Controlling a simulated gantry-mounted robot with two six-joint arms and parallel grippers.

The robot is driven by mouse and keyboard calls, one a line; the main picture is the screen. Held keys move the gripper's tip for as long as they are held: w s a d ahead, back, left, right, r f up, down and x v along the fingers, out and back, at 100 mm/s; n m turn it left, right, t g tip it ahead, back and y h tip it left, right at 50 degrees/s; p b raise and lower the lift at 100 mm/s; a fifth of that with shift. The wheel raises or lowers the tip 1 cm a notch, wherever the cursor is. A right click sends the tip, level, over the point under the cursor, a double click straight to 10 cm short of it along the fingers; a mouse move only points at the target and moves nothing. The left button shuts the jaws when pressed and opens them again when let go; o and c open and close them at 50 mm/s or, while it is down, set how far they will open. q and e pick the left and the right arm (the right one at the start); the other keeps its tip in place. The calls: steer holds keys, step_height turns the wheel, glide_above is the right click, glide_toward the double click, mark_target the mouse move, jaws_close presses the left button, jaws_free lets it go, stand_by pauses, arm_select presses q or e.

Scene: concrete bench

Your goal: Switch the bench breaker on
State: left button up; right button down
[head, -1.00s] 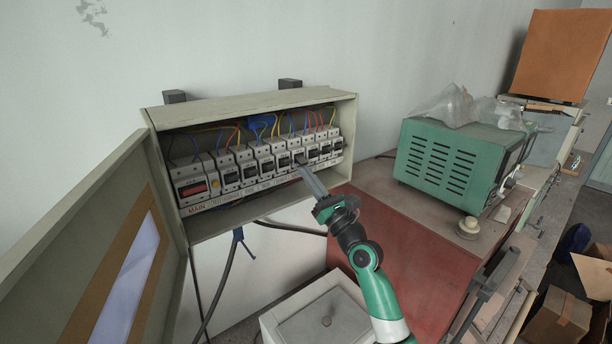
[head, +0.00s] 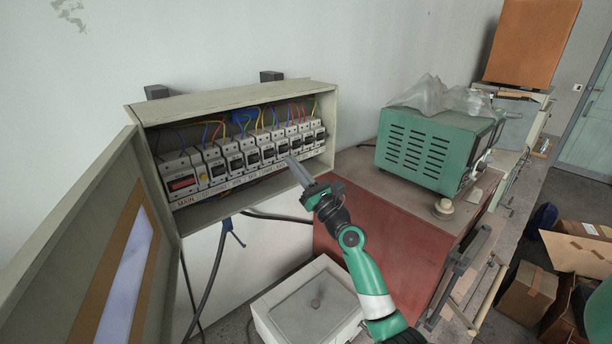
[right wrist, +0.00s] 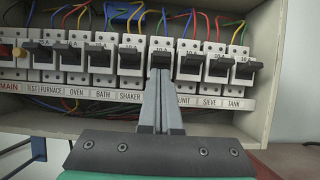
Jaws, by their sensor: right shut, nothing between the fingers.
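The open breaker box (head: 235,98) on the wall holds a row of breakers with black levers. In the right wrist view, readable labels include FURNACE, OVEN, BATH, SHAKER, UNIT, SIEVE and TANK. No BENCH label is readable; the label between SHAKER and UNIT is hidden behind my fingers. The breaker above that spot (right wrist: 160,45) shows its black lever just beyond my fingertips; contact and lever position cannot be told. My right gripper (right wrist: 160,75) is shut and empty, pointing into the row. It also shows in the head view (head: 292,162). My left gripper is not in view.
The box door (head: 75,255) hangs open at the left. A pale box (head: 312,305) sits below the breaker box. Neighbouring levers are close on both sides of my fingers.

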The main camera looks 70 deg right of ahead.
steer(key=s+a+f+p, duration=0.1)
steer(key=s+a, duration=0.4)
steer(key=s, duration=0.5)
steer(key=shift+a+f, duration=0.2)
steer(key=shift+f, duration=0.4)
steer(key=shift+w, duration=0.1)
